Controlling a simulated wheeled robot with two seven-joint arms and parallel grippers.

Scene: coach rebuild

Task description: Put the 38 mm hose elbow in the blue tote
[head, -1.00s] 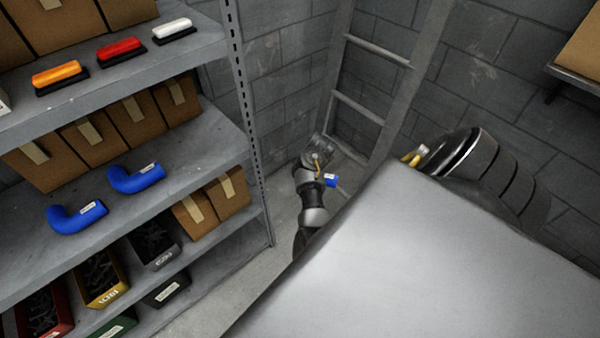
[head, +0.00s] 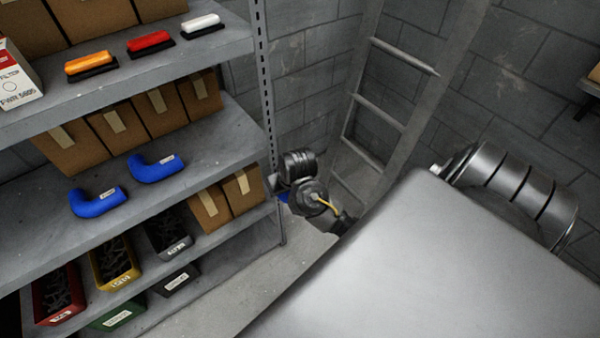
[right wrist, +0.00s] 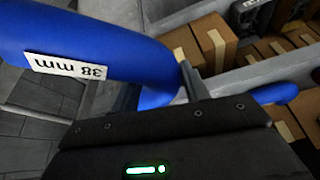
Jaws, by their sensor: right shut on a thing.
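A blue hose elbow (right wrist: 100,45) with a white "38 mm" label, upside down in the picture, fills the upper left of the right wrist view. My right gripper (right wrist: 160,88) is shut on it. In the head view only a sliver of blue (head: 283,197) shows beside my dark wrist near the shelf's right post; the jaws are hidden there. Two more blue elbows, one at the left (head: 97,201) and one at the right (head: 156,168), lie on the middle shelf; their labels are too small to read. No blue tote shows. My left gripper is not in view.
The grey shelving (head: 60,235) stands at the left, with cartons (head: 160,112), coloured brushes (head: 150,42) and small bins (head: 115,265). Its upright post (head: 268,100) is close to my wrist. A ladder (head: 400,90) leans at the wall behind.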

